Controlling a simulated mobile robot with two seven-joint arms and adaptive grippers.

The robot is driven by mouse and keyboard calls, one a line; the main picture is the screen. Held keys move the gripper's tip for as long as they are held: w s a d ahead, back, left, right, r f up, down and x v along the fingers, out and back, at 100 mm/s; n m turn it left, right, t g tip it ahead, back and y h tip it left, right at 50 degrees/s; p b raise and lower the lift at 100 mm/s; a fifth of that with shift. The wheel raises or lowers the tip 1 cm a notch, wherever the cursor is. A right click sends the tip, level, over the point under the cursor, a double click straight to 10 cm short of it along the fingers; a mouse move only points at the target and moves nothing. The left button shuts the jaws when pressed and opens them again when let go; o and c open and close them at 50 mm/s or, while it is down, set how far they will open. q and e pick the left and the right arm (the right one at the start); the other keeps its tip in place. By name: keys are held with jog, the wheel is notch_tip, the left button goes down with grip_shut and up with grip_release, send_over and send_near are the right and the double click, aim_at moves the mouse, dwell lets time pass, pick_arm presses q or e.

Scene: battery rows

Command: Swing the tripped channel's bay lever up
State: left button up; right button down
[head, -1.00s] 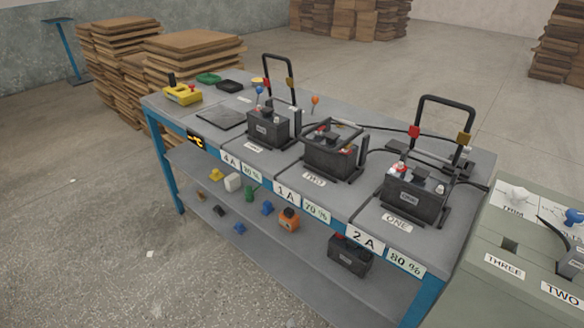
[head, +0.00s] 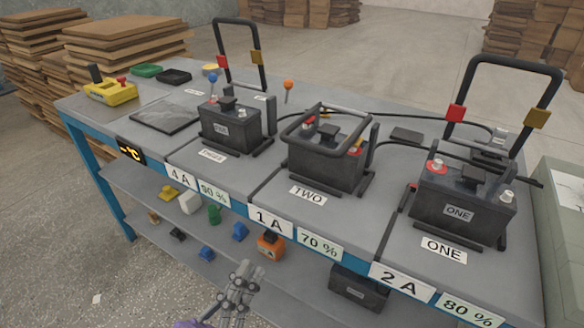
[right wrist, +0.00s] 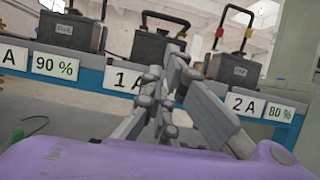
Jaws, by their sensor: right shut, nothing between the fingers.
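Battery TWO (head: 322,163) stands in the middle bay. That bay's black lever (head: 290,124) is folded down over the battery, with red and yellow clamps low at the terminals. Battery ONE (head: 458,212) is in the right bay, its lever (head: 474,88) upright with red and yellow clamps. Battery THREE (head: 228,133) is in the left bay, its lever (head: 219,45) also upright. My right gripper (head: 245,272) is shut and empty, low in front of the bench, below the middle bay. It also shows in the right wrist view (right wrist: 165,75), fingers together. My left gripper is out of view.
The bench's front edge carries current and percent labels (head: 320,244). The lower shelf holds small coloured parts and a dark battery (head: 358,288). A yellow device (head: 110,92) and black plate (head: 165,112) lie at left. A grey-green surface (head: 562,222) stands at right.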

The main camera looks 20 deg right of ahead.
pick_arm(q)
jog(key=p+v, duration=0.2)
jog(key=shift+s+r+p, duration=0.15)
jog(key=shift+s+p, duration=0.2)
jog(key=shift+p, duration=0.05)
pick_arm(e)
jog(key=x, duration=2)
jog(key=shift+s, duration=0.1)
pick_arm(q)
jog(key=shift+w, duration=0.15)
